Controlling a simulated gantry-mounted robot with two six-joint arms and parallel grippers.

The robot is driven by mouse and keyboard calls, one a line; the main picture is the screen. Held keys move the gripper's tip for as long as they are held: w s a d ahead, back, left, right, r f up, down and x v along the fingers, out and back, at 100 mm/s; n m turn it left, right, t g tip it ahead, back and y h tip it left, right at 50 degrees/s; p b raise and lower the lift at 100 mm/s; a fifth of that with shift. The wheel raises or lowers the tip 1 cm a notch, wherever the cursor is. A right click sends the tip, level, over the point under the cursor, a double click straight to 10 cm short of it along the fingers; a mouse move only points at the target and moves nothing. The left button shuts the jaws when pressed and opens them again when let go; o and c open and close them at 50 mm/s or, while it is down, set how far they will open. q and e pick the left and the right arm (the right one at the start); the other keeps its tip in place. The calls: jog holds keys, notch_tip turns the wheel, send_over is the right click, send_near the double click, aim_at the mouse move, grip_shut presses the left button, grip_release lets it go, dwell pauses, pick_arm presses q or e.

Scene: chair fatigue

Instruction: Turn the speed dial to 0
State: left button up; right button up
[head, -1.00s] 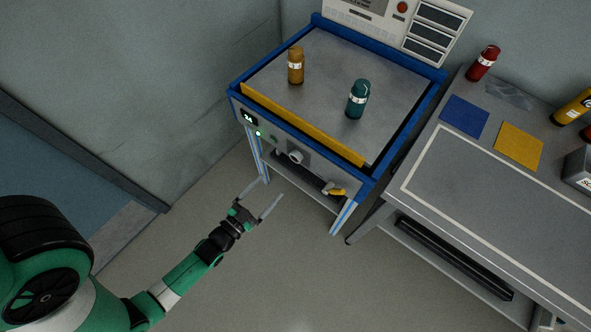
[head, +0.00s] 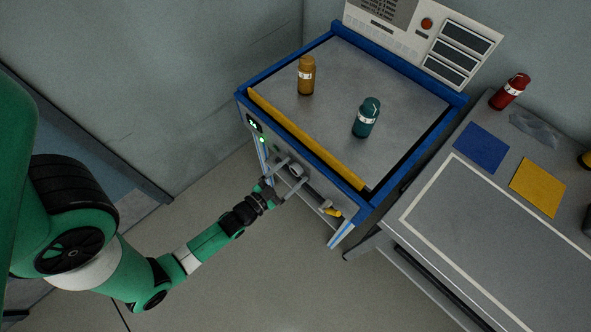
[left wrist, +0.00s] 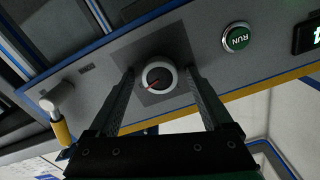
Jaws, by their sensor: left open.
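The speed dial (left wrist: 158,78) is a round knob with a pale rim, a dark face and a red pointer, on a grey square plate of the machine's front panel. In the head view the dial (head: 296,169) shows just beyond my left gripper (head: 290,178). My left gripper is open, and in the left wrist view its two fingers (left wrist: 160,98) stand on either side of the dial with gaps between. I cannot tell whether the fingertips reach the panel. The dial's scale marks are too small to read. My right gripper is not in view.
A green RUN button (left wrist: 237,38) and a lit display (head: 253,123) are on the same panel. A yellow-handled lever (head: 331,210) is on the other side. An orange bottle (head: 306,76) and a teal bottle (head: 366,118) stand on the machine's top. A grey bench (head: 480,235) stands to the right.

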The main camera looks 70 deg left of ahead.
pick_arm(q)
jog(key=shift+s, duration=0.1)
jog(key=shift+d, duration=0.1)
jog(key=shift+c, duration=0.9)
grip_shut()
